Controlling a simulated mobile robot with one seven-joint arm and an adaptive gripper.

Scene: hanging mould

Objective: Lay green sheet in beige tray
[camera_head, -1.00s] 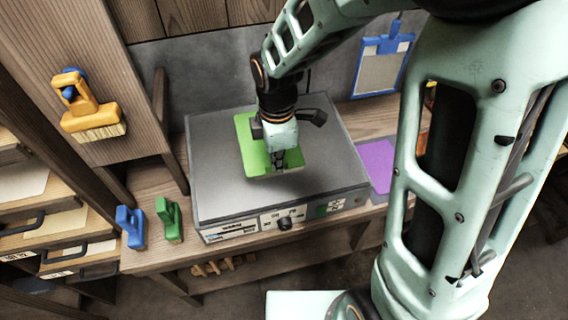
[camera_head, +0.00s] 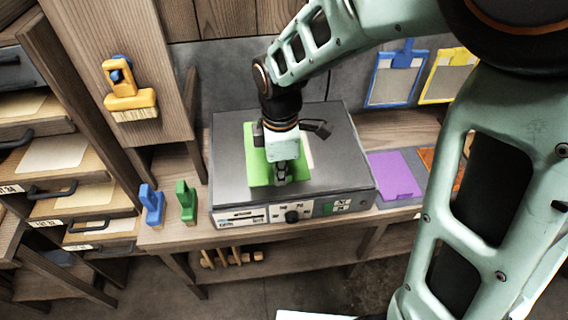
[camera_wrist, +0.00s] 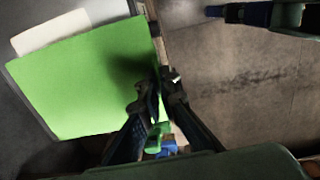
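The green sheet (camera_head: 259,164) shows above the front part of the grey machine's top in the head view. In the wrist view the green sheet (camera_wrist: 90,80) looks large and flat, with its near edge at my fingers. My gripper (camera_head: 281,174) points down at the sheet's front part; its fingers (camera_wrist: 163,82) are close together at that edge and appear shut on it. The exact grip is dark and partly hidden. At the left, a rack has several open wooden trays; one with a beige sheet (camera_head: 53,153) stands out. I cannot tell for sure which is the beige tray.
The grey machine (camera_head: 228,165) stands on a wooden bench, a pale strip (camera_head: 307,150) on its top. Blue (camera_head: 152,205) and green (camera_head: 187,202) brushes stand left of it; a purple sheet (camera_head: 394,174) lies right. An orange brush (camera_head: 128,90) hangs on the wood panel.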

